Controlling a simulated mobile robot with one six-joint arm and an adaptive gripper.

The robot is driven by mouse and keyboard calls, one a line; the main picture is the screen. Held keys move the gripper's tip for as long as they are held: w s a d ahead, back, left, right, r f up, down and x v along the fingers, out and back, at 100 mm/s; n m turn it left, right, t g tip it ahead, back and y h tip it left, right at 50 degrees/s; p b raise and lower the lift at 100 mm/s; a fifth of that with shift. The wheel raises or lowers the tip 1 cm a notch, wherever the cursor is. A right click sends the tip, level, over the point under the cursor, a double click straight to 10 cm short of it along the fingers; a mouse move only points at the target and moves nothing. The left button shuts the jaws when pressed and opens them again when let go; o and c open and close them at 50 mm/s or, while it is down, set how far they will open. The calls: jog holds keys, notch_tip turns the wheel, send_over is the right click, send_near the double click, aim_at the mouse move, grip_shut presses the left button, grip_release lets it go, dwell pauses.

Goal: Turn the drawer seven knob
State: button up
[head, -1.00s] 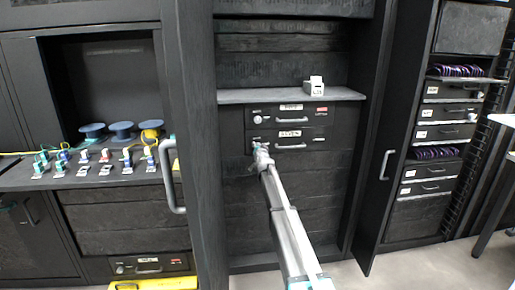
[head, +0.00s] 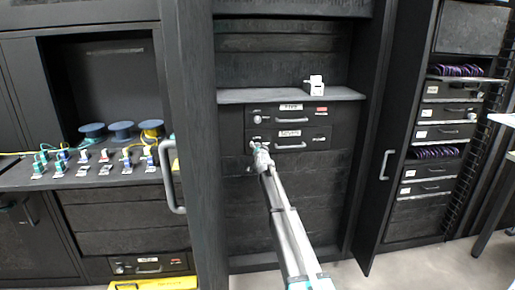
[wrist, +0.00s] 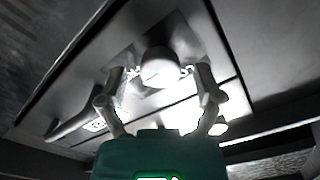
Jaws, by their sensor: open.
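My gripper (head: 258,149) is in front of the left end of the lower of two labelled black drawers (head: 317,133) in the open cabinet. In the wrist view a round pale knob (wrist: 160,68) sits between the two fingertips of my open gripper (wrist: 158,74). One fingertip is on each side of the knob, very near it; I cannot tell whether they touch it. In the head view this knob is mostly hidden by my gripper.
The upper drawer has its own knob (head: 257,119) and handle. A shelf (head: 260,96) above carries a small white device (head: 315,86). The open cabinet door (head: 392,130) stands to the right. A counter with blue spools (head: 121,129) lies left.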

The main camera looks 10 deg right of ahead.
jog(key=s, duration=1.1)
jog(key=s+a+f+n+g+y, duration=0.1)
jog(key=s+f+n+g, duration=0.2)
jog(key=s+f+g, duration=0.55)
jog(key=s+a+f+n+g+y, duration=0.15)
jog(key=s+f, duration=0.35)
jog(key=s, duration=0.9)
jog(key=s+d+f+n+g+h, duration=0.15)
jog(key=s+g, duration=0.25)
jog(key=s, duration=1)
jog(key=s+d+f+n+g+h, duration=0.1)
jog(key=s+f+g, duration=0.25)
jog(key=s, duration=0.95)
notch_tip(320, 180, up, 26)
jog(key=p, duration=2.6)
jog(key=shift+a+f+g, duration=0.1)
jog(key=shift+g, duration=0.15)
